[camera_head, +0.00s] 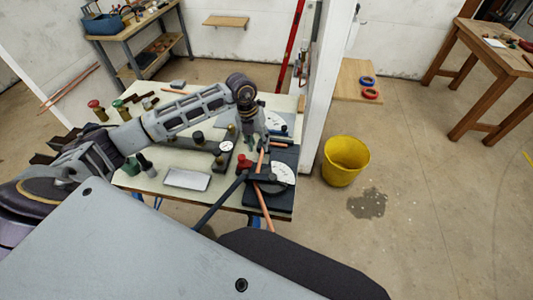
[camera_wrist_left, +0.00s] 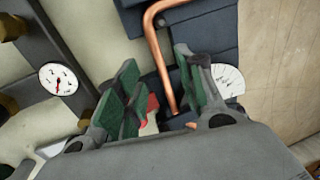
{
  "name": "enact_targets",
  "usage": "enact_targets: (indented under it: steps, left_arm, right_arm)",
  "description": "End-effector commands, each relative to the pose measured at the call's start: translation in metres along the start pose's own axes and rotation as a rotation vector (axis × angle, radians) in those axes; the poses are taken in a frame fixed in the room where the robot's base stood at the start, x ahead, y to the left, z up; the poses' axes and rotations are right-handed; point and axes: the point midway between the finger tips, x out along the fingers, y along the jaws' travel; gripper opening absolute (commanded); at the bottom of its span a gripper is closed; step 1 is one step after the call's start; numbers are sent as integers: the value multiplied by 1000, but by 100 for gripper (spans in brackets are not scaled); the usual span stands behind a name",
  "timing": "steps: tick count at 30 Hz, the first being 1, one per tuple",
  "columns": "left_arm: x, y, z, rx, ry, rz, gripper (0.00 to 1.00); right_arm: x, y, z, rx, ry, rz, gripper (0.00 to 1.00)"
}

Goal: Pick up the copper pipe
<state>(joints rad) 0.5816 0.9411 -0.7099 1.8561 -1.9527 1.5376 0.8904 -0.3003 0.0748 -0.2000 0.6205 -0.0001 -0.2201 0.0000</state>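The copper pipe (camera_head: 263,207) lies across a dark bender on the workbench in the head view. Its lower length runs past the bench's front edge. In the left wrist view the pipe (camera_wrist_left: 159,58) has a bend near the top and runs down between my fingers. My left gripper (camera_head: 256,140) hangs over the pipe's far end. In the wrist view the left gripper (camera_wrist_left: 156,64) is open, its green-padded fingers on either side of the pipe with gaps visible. My right gripper is not in view.
The bender (camera_head: 281,191) has a white dial plate and a long dark handle. A pressure gauge (camera_head: 226,146) is left of the gripper. A white post (camera_head: 320,100) stands close right of the bench. A yellow bucket (camera_head: 345,162) stands on the floor, with open floor beyond.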

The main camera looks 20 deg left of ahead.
Motion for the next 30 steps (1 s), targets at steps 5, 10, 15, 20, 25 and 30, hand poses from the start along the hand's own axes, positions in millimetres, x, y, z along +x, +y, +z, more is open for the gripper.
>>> enact_targets:
  steps: [5, 10, 15, 20, 25, 30]
  left_arm:
    - [0, 0, 0, 0, 0, 0, 38]
    - [3, 0, 0, 0, 2, 0, 38]
    - [15, 1, -2, 0, 3, 0, 38]
    - [32, 2, -2, 0, 2, 0, 38]
    - [47, 2, -2, 0, 1, 0, 38]
    - [52, 2, -2, 0, 0, 0, 38]
  right_arm:
    - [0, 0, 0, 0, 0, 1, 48]
    - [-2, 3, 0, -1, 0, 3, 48]
    - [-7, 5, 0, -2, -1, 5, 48]
    - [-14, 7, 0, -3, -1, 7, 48]
    - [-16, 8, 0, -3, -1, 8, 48]
    - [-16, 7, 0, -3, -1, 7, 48]
